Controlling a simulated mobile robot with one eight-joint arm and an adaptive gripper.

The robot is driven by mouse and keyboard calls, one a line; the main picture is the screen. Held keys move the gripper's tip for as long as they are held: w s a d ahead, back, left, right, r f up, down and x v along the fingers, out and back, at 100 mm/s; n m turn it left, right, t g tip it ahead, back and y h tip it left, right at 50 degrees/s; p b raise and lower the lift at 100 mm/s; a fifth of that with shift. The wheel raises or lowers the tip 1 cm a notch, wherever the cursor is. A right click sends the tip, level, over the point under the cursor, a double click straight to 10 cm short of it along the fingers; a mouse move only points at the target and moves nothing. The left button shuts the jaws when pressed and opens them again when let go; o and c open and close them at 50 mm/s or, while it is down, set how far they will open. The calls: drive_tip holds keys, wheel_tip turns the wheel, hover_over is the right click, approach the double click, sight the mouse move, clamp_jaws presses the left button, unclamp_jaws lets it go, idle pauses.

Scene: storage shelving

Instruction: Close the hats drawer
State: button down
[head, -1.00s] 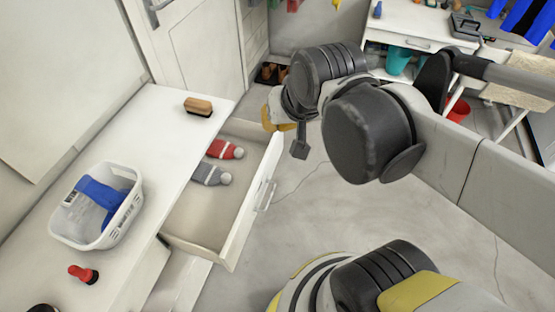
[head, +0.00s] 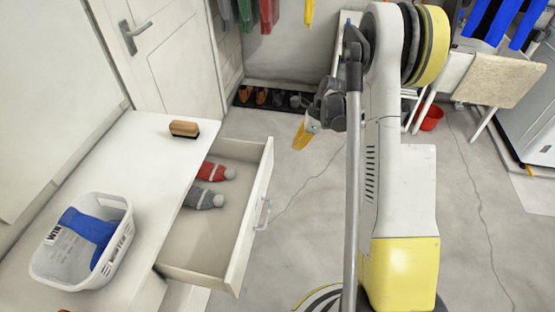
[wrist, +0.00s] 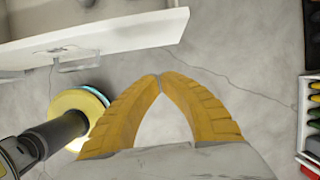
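The hats drawer (head: 247,225) stands pulled out of the white cabinet in the head view. A red knit hat (head: 216,171) and a grey knit hat (head: 203,199) lie inside it. Its bar handle (head: 263,213) is on the front panel, facing right. My gripper (head: 302,135) is beyond and to the right of the drawer, apart from it. In the wrist view my gripper's yellow fingers (wrist: 159,78) meet at the tips with nothing between them. The drawer front (wrist: 110,38) and its handle (wrist: 75,62) show at the upper left there.
A white basket (head: 85,265) with a blue item and a wooden brush (head: 184,129) sit on the cabinet top. Shoes lie on a dark mat (head: 290,99) by the far wall. A red bucket (head: 431,118) stands at right.

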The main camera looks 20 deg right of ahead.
drive_tip(key=w+a+r+b+x, duration=0.1)
drive_tip(key=b+x, duration=0.5)
drive_tip(key=x, duration=0.6)
drive_tip(key=shift+w+a+f+m, duration=0.2)
drive_tip(key=shift+w+a+m, duration=0.15)
drive_tip(key=shift+a, duration=0.3)
drive_tip(key=shift+w+a, duration=0.1)
drive_tip(key=shift+w, duration=0.05)
drive_tip(key=w+a, duration=0.4)
drive_tip(key=a, duration=0.2)
drive_tip(key=w+a, duration=0.5)
drive_tip(key=a, duration=0.1)
drive_tip(key=w+a, duration=0.4)
drive_tip(key=a, duration=0.2)
drive_tip(key=shift+w+a, duration=0.3)
drive_tip(key=shift+w, duration=0.05)
